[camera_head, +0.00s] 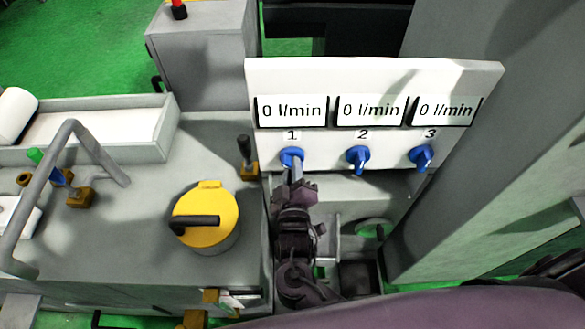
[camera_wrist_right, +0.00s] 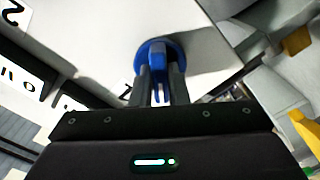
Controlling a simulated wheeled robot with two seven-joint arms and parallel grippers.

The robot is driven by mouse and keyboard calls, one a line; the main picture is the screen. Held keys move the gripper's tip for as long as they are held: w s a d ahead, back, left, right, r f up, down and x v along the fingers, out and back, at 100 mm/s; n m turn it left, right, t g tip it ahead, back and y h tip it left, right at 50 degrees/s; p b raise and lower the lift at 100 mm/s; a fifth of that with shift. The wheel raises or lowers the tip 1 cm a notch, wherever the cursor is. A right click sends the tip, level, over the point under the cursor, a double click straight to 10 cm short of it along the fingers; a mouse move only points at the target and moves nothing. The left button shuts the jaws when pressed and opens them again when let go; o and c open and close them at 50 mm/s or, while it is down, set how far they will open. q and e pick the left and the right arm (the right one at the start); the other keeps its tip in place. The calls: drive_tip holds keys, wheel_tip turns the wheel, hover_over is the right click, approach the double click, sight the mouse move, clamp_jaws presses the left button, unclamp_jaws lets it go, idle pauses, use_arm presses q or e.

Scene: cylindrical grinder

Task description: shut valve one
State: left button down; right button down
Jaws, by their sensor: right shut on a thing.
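A white panel (camera_head: 375,85) carries three blue valve knobs in a row under the numbers 1, 2 and 3. Valve one (camera_head: 291,156) is the leftmost; the display (camera_head: 292,110) above it reads 0 l/min. My right gripper (camera_head: 297,172) is at valve one with its fingers shut on the knob's handle. In the right wrist view the fingers (camera_wrist_right: 162,88) stand on both sides of the blue handle of valve one (camera_wrist_right: 156,52). Valve two (camera_head: 357,158) and valve three (camera_head: 421,157) are untouched, with their displays also at 0 l/min. My left gripper is not in view.
A grey machine top at the left bears a yellow-lidded round part (camera_head: 206,217) with a black handle, a bent grey bar (camera_head: 50,180) and a black lever (camera_head: 245,152). A grey column (camera_head: 480,150) rises at the right of the panel.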

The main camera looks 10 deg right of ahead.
drive_tip(key=shift+m+b, duration=0.5)
drive_tip(key=shift+m, duration=4.4)
drive_tip(key=c, duration=1.4)
unclamp_jaws()
drive_tip(key=b+v, duration=0.1)
drive_tip(key=v, duration=0.6)
drive_tip(key=shift+s, duration=0.45)
